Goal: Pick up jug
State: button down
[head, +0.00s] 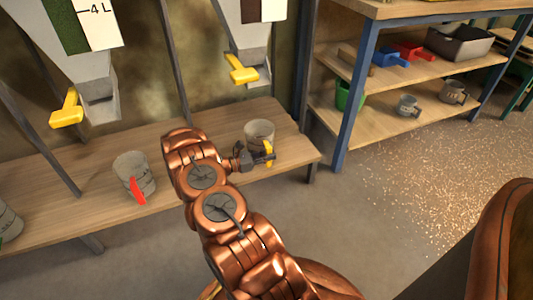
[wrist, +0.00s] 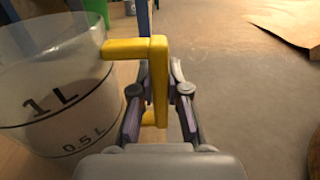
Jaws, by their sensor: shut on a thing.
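A grey translucent jug with a yellow handle (head: 259,134) stands on the wooden bench at its right part. In the wrist view the jug (wrist: 55,85) fills the left side, with 1 L and 0.5 L marks on its wall. Its yellow handle (wrist: 150,50) runs upright between my fingers. My gripper (head: 262,158) is beside the jug and shut on this handle. In the wrist view my gripper (wrist: 158,95) has one finger on each side of the handle. The jug looks upright, and its base seems to rest on the bench.
A red-handled jug (head: 131,176) stands further left on the bench (head: 95,200). Another jug (head: 8,222) is cut off at the left edge. Hoppers with yellow levers (head: 240,69) hang above. A blue-framed shelf (head: 357,110) with jugs and scoops stands at right. Grains litter the floor.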

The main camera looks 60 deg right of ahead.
aim_at(266, 149)
jog(key=shift+r, duration=0.55)
jog(key=r+p, duration=0.2)
jog(key=shift+a+r, duration=0.3)
jog(key=shift+r, duration=0.05)
jog(key=s+a+p, duration=0.2)
jog(key=a, duration=0.5)
jog(key=s+a+r+p, duration=0.1)
jog(key=s+a+p, duration=0.2)
jog(key=a, duration=0.4)
jog(key=shift+a, duration=0.25)
